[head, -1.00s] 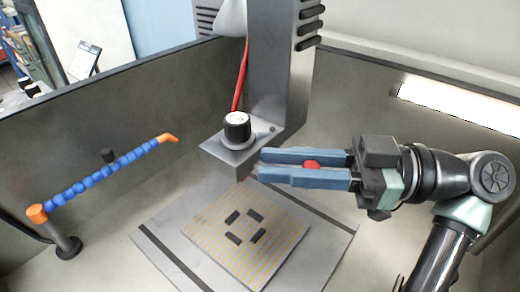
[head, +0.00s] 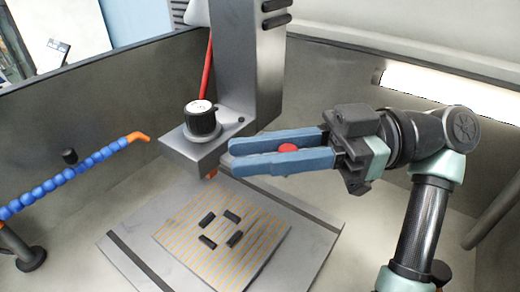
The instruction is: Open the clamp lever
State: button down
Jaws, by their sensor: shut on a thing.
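My gripper (head: 230,155) has two long blue fingers and reaches in from the right, level with the grey clamp head. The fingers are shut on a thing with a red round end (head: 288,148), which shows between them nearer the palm. I take this to be the clamp lever; the rest of it is hidden by the fingers. The grey clamp head (head: 180,148) carries a black knob with a white top (head: 201,119) and stands just left of the fingertips. A small orange tip (head: 211,175) shows beneath the head.
A grey column (head: 247,70) rises behind the head, with a red cable (head: 206,70) beside it. Below lies a striped plate (head: 225,262) with several black bars on a grey base (head: 318,240). A blue segmented hose (head: 60,180) with an orange nozzle stands at left. Grey walls enclose the bench.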

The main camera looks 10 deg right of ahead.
jog(key=c, duration=0.7)
grip_release()
jog(key=shift+r, duration=0.15)
notch_tip(320, 180, up, 10)
jog(key=shift+p, duration=0.45)
